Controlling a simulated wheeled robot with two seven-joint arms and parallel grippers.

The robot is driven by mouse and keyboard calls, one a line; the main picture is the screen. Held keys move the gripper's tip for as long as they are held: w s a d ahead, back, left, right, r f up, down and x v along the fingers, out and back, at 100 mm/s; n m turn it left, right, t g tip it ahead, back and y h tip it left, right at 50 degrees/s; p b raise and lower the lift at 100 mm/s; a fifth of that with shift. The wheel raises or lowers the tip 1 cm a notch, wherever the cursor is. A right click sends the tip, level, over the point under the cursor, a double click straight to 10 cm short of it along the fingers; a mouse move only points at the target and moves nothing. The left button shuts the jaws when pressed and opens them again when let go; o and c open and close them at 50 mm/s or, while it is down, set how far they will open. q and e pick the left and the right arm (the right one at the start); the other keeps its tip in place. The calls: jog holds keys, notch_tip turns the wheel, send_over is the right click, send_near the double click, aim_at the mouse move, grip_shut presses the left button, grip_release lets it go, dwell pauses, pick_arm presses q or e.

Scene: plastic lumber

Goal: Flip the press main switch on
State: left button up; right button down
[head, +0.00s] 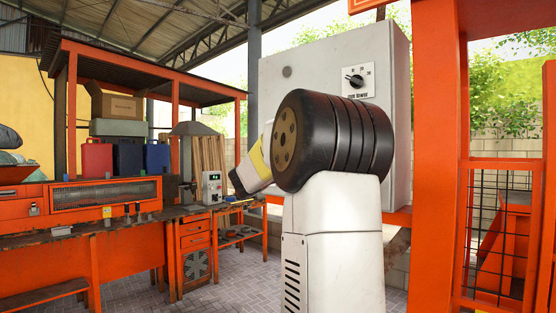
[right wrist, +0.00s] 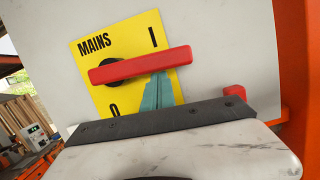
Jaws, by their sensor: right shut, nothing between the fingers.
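The main switch shows in the right wrist view as a yellow plate (right wrist: 132,35) marked MAINS, with I at the upper right and O at the bottom. Its red handle (right wrist: 140,65) reaches right from a black hub (right wrist: 112,70), tilted slightly up, between the two marks. My right gripper (right wrist: 159,92) is shut and empty, its teal fingertips just below the handle's right part. They look close to or touching its lower edge; I cannot tell which. In the head view my right arm hides the switch and gripper. My left gripper is not in view.
The switch is on a white cabinet (head: 325,65), which also carries a black rotary knob (head: 356,80). An orange post (head: 434,150) and mesh guard stand to the right. An orange workbench (head: 110,250) with a small control box (head: 212,187) is at left.

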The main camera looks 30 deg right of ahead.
jog(key=shift+s+r, duration=0.1)
jog(key=shift+r, duration=0.3)
dwell(0.4)
jog(key=shift+f, duration=0.1)
